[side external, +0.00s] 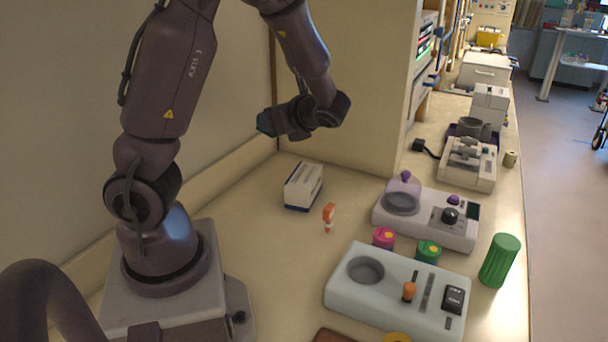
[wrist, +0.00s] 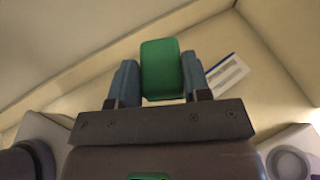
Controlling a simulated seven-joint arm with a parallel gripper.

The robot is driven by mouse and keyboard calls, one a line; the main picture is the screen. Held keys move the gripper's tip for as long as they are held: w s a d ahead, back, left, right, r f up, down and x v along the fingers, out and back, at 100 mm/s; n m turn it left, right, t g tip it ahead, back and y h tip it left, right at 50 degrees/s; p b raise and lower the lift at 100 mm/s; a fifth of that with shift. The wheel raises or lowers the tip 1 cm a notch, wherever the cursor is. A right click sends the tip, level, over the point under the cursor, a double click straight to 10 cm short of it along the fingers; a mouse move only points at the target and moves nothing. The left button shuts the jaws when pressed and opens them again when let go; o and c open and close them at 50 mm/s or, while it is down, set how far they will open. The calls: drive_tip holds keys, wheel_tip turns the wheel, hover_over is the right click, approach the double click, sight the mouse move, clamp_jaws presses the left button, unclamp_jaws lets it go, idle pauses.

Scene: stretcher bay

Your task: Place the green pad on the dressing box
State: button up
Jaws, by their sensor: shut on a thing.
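The green pad (wrist: 161,70) is held between the two blue-grey fingers of my gripper (wrist: 160,82) in the wrist view. In the side view my gripper (side external: 268,122) is raised well above the counter, near the back wall; a dark teal end shows there, and I cannot tell pad from finger. The dressing box (side external: 303,186) is a small white box with a dark blue lower edge, lying on the counter below and right of my gripper. In the wrist view the box (wrist: 228,74) is partly hidden behind the right finger. The pad is apart from the box.
An orange-and-white item (side external: 328,217) stands in front of the box. Pink-topped (side external: 384,237) and green-topped (side external: 428,252) jars, two pale devices (side external: 345,299) (side external: 421,223) and a green ribbed cylinder (side external: 500,260) are farther right. The counter left of the box is clear.

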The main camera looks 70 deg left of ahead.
wheel_tip(320, 180, down, 5)
hover_over(308, 177)
wheel_tip(308, 177, down, 9)
drive_tip(key=shift+s+d+f, duration=0.1)
drive_tip(key=shift+s, duration=0.05)
drive_tip(key=shift+w+f, duration=0.2)
drive_tip(key=shift+f, duration=1.6)
drive_tip(key=shift+f, duration=0.1)
drive_tip(key=o, duration=0.9)
